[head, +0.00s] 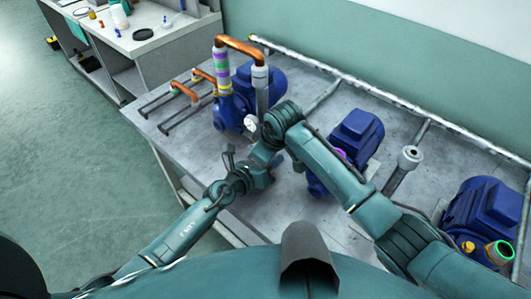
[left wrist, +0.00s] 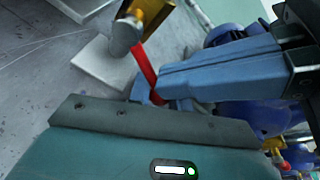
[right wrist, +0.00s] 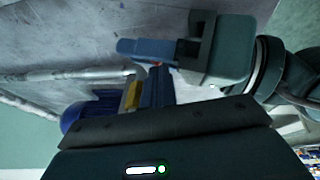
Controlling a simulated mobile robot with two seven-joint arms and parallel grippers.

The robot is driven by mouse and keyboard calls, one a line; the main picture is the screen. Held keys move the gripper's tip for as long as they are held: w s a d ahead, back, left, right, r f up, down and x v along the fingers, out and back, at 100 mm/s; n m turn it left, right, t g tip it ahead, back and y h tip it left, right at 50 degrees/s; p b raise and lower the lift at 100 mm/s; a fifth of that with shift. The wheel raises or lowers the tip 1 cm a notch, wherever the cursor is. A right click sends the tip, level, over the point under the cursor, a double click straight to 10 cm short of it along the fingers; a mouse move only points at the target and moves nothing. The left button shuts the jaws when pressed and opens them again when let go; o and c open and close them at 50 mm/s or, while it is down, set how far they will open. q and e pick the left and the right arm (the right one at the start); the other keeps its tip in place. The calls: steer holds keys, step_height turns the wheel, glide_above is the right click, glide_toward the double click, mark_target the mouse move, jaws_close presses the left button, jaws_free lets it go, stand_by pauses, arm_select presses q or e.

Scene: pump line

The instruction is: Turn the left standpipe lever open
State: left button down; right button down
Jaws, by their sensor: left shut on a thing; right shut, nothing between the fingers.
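The red lever (left wrist: 145,66) shows in the left wrist view, below a brass valve body (left wrist: 154,14). My left gripper (left wrist: 150,92) is shut on this lever; it also shows in the head view (head: 258,177), at the bench's middle left. Its fingertips are partly hidden. My right gripper (right wrist: 156,72) is shut and empty, close to the left one; in the head view my right arm hides much of it. The left grey standpipe (head: 262,92) stands upright beside the left pump. The lever is hidden in the head view, and I cannot tell its angle to the pipe.
Blue pumps stand at the left (head: 268,82), middle (head: 360,130) and right (head: 487,208) of the grey bench (head: 187,150). A copper pipe (head: 240,43) arches over the left pump. The bench's left front corner is clear.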

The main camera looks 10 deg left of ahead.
arm_select(q)
steer(key=shift+w+d+r, duration=0.1)
steer(key=shift+w+r, duration=0.1)
steer(key=shift+r, duration=0.25)
arm_select(e)
steer(key=shift+s+d+f, duration=0.1)
steer(key=shift+d+f, duration=0.25)
steer(key=shift+f, duration=0.3)
arm_select(q)
steer(key=c, duration=1.3)
jaws_free()
